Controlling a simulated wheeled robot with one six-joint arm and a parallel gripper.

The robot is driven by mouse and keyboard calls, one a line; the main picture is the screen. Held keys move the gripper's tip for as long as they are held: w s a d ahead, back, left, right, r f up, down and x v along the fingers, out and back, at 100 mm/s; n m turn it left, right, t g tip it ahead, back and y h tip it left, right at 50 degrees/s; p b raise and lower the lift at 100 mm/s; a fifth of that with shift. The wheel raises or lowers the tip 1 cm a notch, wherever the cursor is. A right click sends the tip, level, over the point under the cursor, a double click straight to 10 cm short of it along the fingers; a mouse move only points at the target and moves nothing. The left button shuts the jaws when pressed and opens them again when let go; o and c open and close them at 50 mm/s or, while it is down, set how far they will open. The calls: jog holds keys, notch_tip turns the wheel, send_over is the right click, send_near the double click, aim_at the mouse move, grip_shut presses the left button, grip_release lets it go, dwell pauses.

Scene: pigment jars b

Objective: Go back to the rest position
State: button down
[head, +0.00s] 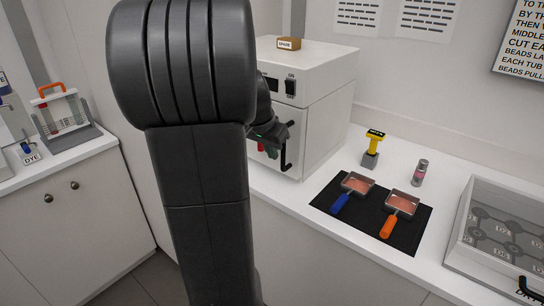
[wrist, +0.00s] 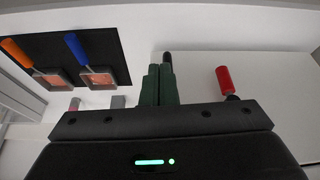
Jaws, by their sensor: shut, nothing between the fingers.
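My gripper (head: 271,152) is partly hidden behind my own arm in the head view, in front of the white oven's (head: 318,110) front face. Its green fingers (wrist: 158,86) lie together in the wrist view, with nothing between them. A black door handle (head: 287,155) is close beside the fingers in the head view; I cannot tell whether they touch. A red cylinder with a dark base (wrist: 223,80) stands apart to the right of the fingers in the wrist view.
A black mat (head: 347,221) on the counter holds a blue-handled pan (head: 356,184) and an orange-handled pan (head: 403,204). A yellow-topped stand (head: 371,152), a small jar (head: 420,172) and a compartmented tray (head: 462,221) are nearby. A rack (head: 70,118) stands on the left counter.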

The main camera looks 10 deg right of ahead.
jog(key=v, duration=0.7)
jog(key=shift+r, duration=0.15)
jog(key=shift+s+d, duration=0.1)
